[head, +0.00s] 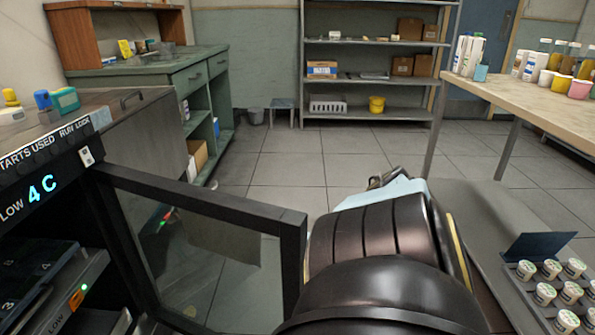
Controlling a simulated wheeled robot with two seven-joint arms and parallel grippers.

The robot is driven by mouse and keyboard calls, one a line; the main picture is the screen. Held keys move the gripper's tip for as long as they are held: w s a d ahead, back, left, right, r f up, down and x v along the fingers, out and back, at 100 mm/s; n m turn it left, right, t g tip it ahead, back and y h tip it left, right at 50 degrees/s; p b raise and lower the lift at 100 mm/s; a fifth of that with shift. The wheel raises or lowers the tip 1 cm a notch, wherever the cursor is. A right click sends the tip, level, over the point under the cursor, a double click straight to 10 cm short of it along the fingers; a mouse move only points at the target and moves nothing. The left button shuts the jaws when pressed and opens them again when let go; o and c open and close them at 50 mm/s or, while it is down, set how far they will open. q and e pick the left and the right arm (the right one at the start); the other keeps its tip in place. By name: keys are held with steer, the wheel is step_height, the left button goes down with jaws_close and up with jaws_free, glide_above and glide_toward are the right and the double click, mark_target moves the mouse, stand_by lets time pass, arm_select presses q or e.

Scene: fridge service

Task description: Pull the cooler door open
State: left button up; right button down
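The cooler (40,185) stands at the left, with a lit "4 C" display on its top panel. Its black-framed glass door (200,200) stands open, swung out from the cooler's front toward the middle of the picture. Shelves inside the cooler show at the lower left. My dark arm fills the bottom centre, just right of the door's free edge; whether it touches the door is not clear. A small dark part beyond this arm may belong to my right gripper (388,178); its fingers are hidden. My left gripper is out of view.
A tray (518,285) with several small lidded cups is at the lower right. A wooden table (535,105) with bottles and cups stands at the right. A green counter (150,65) and grey shelving (370,80) stand behind. Tiled floor between them is free.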

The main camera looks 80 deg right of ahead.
steer(key=shift+d, duration=0.15)
stand_by(0.3)
steer(key=c, duration=1.8)
jaws_free()
steer(key=shift+r, duration=0.1)
